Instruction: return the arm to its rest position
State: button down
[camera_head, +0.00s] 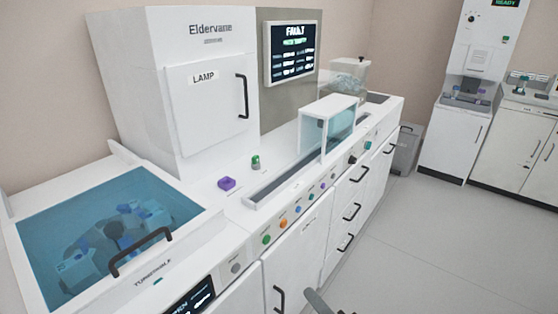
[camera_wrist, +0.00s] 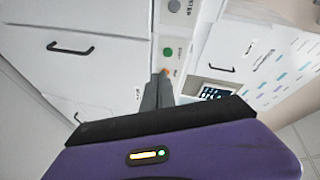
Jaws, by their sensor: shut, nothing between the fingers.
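My gripper (camera_wrist: 161,75) shows in the wrist view with its two grey fingers together and nothing between them. A purple wrist housing fills the bottom of that view. I cannot tell how far the fingertips are from the panel. In the head view, a grey piece at the bottom edge seems to be part of my arm; the rest is out of frame.
The white bench (camera_head: 225,240) carries a lidded turntable (camera_head: 170,195), a lamp cabinet (camera_head: 215,125), a fault screen (camera_head: 292,52) and a clear-sided cover (camera_head: 340,125) over a track. Black handles (camera_head: 352,211) stick out in front. Open floor (camera_head: 440,250) lies to the right, before another station (camera_head: 460,140).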

jog(key=s+d+r+n+t+h, duration=0.15)
jog(key=s+d+h, duration=0.35)
jog(key=s, duration=0.5)
jog(key=s+d+r+n+t+h, duration=0.1)
jog(key=s+d+n+h, duration=0.15)
jog(key=s+d, duration=0.6)
jog(key=s+r+n+g, duration=0.1)
jog(key=s+r+n, duration=0.1)
jog(key=s, duration=0.7)
jog(key=s+a+r+n+g, duration=0.1)
jog(key=s+r, duration=0.1)
jog(key=s, duration=0.7)
jog(key=shift+a+n+h, duration=0.25)
jog(key=shift+n+h, duration=0.1)
jog(key=shift+n, duration=0.05)
jog(key=shift+s+f, duration=0.1)
jog(key=shift+s, duration=0.05)
